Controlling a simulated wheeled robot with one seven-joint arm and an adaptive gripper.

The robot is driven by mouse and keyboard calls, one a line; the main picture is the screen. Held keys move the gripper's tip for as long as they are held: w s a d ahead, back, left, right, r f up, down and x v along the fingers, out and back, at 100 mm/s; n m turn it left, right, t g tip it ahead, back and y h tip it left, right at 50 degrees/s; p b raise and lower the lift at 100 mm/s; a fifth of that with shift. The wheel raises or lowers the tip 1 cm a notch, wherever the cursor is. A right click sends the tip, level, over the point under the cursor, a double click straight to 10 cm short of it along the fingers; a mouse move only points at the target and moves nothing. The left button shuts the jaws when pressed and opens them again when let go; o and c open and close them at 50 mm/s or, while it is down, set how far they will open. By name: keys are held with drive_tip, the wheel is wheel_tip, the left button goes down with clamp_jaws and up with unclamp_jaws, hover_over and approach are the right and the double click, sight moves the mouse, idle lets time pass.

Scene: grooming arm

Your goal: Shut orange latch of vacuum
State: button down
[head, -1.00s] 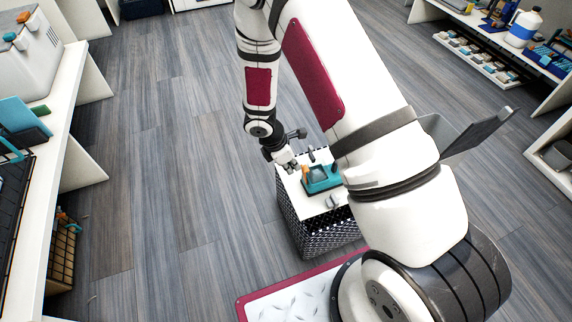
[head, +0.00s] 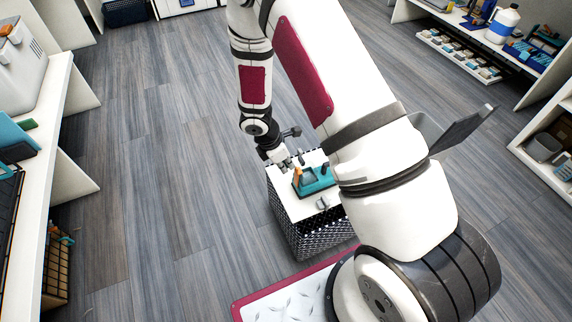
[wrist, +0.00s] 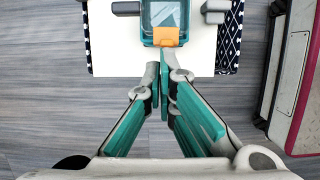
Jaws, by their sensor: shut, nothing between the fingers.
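The vacuum is a small teal body with a clear window (head: 316,180), resting on the white top of a patterned box; it also shows in the wrist view (wrist: 148,30). Its orange latch (wrist: 166,37) is at the vacuum's near edge in the wrist view, and shows small in the head view (head: 298,177). I cannot tell how far the latch stands open. My gripper (wrist: 165,72) is shut and empty, with its fingertips just below the latch in the wrist picture. Contact is not clear. In the head view my gripper (head: 287,160) is at the vacuum's far left.
The white box top (wrist: 115,60) has bare room around the vacuum. Grey pegs or blocks (wrist: 126,8) stand beside it. A red-edged white platform (head: 290,297) lies near the box. Shelves line both sides, and the grey floor (head: 150,170) at left is clear.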

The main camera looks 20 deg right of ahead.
drive_tip(key=a+r+p, duration=0.3)
drive_tip(key=a+r, duration=0.3)
drive_tip(key=r, duration=0.3)
drive_tip(key=shift+a+r+p, duration=0.25)
drive_tip(key=shift+r+p, duration=0.05)
drive_tip(key=shift+r, duration=0.05)
idle(0.3)
